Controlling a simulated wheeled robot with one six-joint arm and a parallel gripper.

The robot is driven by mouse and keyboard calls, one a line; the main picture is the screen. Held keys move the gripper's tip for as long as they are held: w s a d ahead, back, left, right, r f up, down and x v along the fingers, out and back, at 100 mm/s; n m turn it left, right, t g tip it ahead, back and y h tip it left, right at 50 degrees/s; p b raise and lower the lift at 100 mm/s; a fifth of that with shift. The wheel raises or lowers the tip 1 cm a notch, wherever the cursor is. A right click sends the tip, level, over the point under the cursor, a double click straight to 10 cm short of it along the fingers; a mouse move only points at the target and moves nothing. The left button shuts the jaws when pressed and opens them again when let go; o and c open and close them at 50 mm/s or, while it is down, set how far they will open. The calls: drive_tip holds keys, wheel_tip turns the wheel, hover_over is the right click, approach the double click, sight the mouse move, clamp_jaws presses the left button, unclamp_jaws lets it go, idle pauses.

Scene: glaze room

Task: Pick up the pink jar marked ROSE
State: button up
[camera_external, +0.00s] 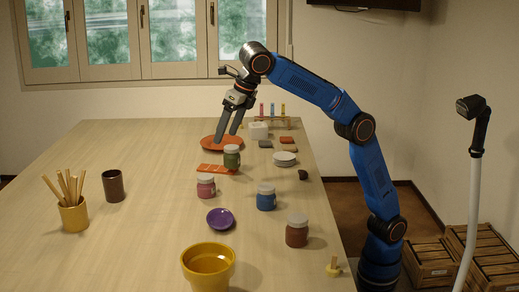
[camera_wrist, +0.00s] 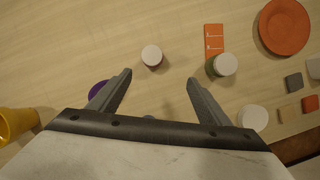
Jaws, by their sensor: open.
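The pink jar (camera_external: 206,188) with a pale lid stands upright on the table, left of the blue jar and nearer the camera than the orange card. Its marking is too small to read. In the wrist view the pink jar (camera_wrist: 152,59) shows mostly as its round lid, just beyond the fingertips and nearer the left one. My gripper (camera_external: 226,138) is open and empty, raised above the table, fingers pointing down. In the wrist view my gripper (camera_wrist: 160,76) has its fingers wide apart, with bare table between the tips.
A green jar (camera_external: 232,157), blue jar (camera_external: 266,199), brown jar (camera_external: 297,232) and purple dish (camera_external: 220,218) stand around the pink jar. The orange plate (camera_external: 210,144) and orange card (camera_external: 215,170) lie farther back.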

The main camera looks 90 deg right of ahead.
drive_tip(key=w+a+f+n, duration=0.1)
drive_tip(key=w+a, duration=0.1)
approach(205, 177)
drive_tip(key=x, duration=0.5)
drive_tip(key=shift+w+a, duration=0.2)
drive_tip(key=shift+w, duration=0.15)
drive_tip(key=shift+s+x, duration=0.15)
drive_tip(key=shift+x, duration=1.3)
drive_tip(key=shift+s+x, duration=0.1)
drive_tip(key=shift+x, duration=1.4)
drive_tip(key=shift+d, duration=0.1)
drive_tip(key=c, duration=1.3)
